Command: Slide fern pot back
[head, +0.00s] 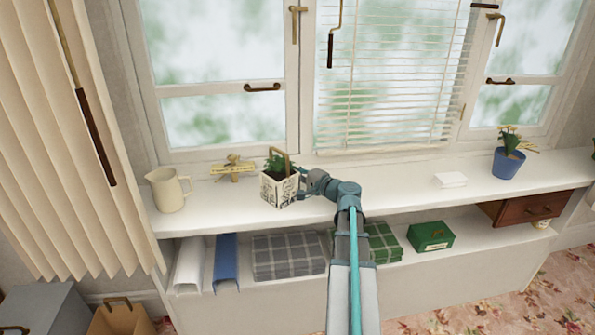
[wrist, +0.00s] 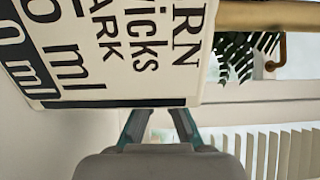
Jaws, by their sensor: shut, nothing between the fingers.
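The fern pot (head: 279,190) is a white, square pot with dark printing and a tan handle. It stands upright on the white window sill, left of centre. In the wrist view its lettered wall (wrist: 115,50) fills the upper left, with dark fern leaves (wrist: 236,56) and the handle (wrist: 272,14) at the upper right. My gripper (head: 302,184) is at the right side of the pot, very close to it; I cannot tell whether it touches. In the wrist view my gripper (wrist: 160,112) is shut and empty, its fingers reaching to the pot's lower edge, tips partly hidden.
A white stack (head: 450,180) and a blue flower pot (head: 508,163) stand to the right. Window frames rise behind the sill. Folded blankets (head: 288,256) and a green box (head: 430,236) lie below.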

